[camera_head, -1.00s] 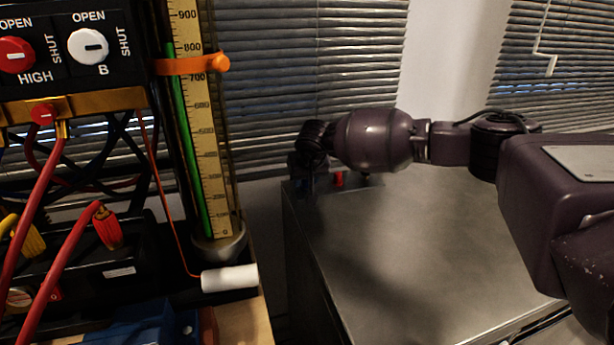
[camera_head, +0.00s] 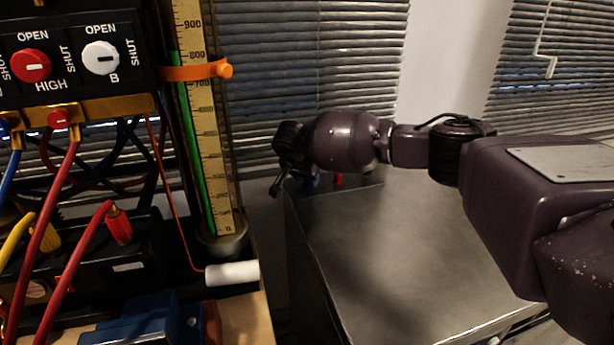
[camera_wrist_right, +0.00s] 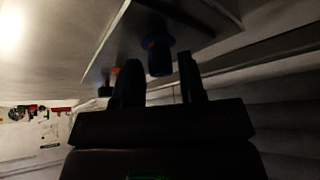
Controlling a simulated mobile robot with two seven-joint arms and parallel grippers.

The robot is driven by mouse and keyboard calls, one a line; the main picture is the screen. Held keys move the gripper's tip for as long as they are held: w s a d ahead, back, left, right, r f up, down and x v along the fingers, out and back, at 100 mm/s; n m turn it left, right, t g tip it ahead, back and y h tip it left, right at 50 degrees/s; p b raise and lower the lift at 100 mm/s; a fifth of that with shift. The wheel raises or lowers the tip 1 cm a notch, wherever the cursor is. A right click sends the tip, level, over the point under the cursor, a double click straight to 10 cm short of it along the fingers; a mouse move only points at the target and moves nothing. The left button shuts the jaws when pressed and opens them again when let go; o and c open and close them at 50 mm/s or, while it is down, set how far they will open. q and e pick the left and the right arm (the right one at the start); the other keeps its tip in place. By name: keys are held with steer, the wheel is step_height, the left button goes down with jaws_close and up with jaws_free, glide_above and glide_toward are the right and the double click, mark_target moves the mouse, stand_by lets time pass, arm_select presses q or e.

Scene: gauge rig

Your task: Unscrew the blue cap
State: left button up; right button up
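The blue cap (camera_wrist_right: 158,57) shows in the right wrist view as a dark blue cylinder hanging from the grey plate-like surface in that picture. It lies in the gap between the two fingertips of my right gripper (camera_wrist_right: 160,64), with space visible on its right side. The fingers are apart and do not appear to close on it. In the head view, my right gripper (camera_head: 277,184) is at the far left corner of the metal cabinet, with a finger pointing down. A small blue part (camera_head: 312,183) shows beneath my wrist, mostly hidden. My left gripper is not in view.
A red fitting (camera_head: 338,180) stands beside the blue part on the metal cabinet (camera_head: 400,250), whose top is otherwise bare. On the left is the gauge rig with a tall scale (camera_head: 205,130), an orange clamp (camera_head: 196,71), a white cylinder (camera_head: 232,273) and several hoses.

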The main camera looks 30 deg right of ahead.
steer(key=m+g+h, duration=0.1)
steer(key=m+g, duration=0.1)
steer(key=m, duration=0.2)
steer(key=m+g, duration=0.1)
steer(key=m, duration=0.1)
steer(key=m+g+b, duration=0.1)
steer(key=shift+a+f+m, duration=0.15)
steer(key=shift+m, duration=0.55)
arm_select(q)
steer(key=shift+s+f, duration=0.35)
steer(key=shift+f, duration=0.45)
arm_select(e)
steer(key=shift+r, duration=0.2)
